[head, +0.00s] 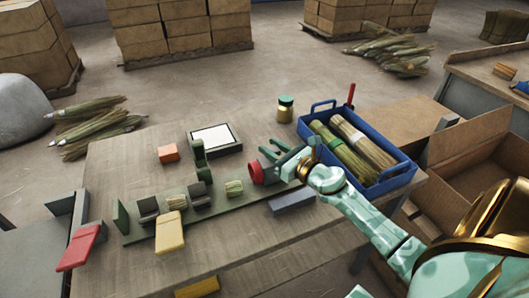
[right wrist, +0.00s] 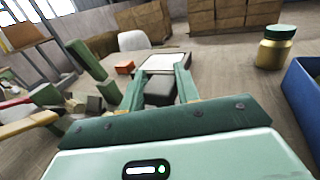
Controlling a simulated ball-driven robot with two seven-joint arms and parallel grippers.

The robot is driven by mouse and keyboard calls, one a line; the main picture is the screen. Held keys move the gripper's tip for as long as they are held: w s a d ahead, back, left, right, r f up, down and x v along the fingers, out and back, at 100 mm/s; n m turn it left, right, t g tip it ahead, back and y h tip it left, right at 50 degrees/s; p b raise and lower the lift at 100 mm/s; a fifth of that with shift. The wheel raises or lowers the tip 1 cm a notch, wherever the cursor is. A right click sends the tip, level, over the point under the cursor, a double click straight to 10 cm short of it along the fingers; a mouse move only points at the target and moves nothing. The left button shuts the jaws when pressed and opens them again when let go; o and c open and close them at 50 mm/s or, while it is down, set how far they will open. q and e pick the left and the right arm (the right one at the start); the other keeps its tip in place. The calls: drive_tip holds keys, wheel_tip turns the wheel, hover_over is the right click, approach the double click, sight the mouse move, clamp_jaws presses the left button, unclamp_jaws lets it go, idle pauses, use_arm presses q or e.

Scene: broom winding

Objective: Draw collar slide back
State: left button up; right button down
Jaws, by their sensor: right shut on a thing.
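The collar slide (head: 257,173), with a red ring and a dark grey body, is at the right end of the green rail (head: 148,232) on the bench. My right gripper (head: 277,158) reaches in from the right and is shut on its dark part. In the right wrist view a dark grey block (right wrist: 160,92) sits between the two green fingers. The red ring cannot be made out there. My left gripper is in neither view.
A blue crate (head: 405,176) with straw bundles stands right of my gripper, beside a jar (head: 285,108) with a green lid. A grey block (head: 291,202) lies in front. A framed white panel (head: 214,138) and an orange block (head: 168,153) lie behind the rail.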

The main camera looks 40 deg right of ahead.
drive_tip(key=c, duration=1.4)
unclamp_jaws()
drive_tip(key=shift+d, duration=0.2)
drive_tip(key=o, duration=0.3)
drive_tip(key=shift+s+d, duration=0.1)
drive_tip(key=shift+d, duration=0.05)
drive_tip(key=shift+o, duration=0.2)
drive_tip(key=shift+s, duration=0.2)
drive_tip(key=s+d+b, duration=0.1)
drive_tip(key=s+d, duration=0.1)
drive_tip(key=s, duration=1.3)
drive_tip(key=shift+s+d+b, duration=0.25)
drive_tip(key=shift+s+b, duration=0.1)
drive_tip(key=shift+s, duration=0.05)
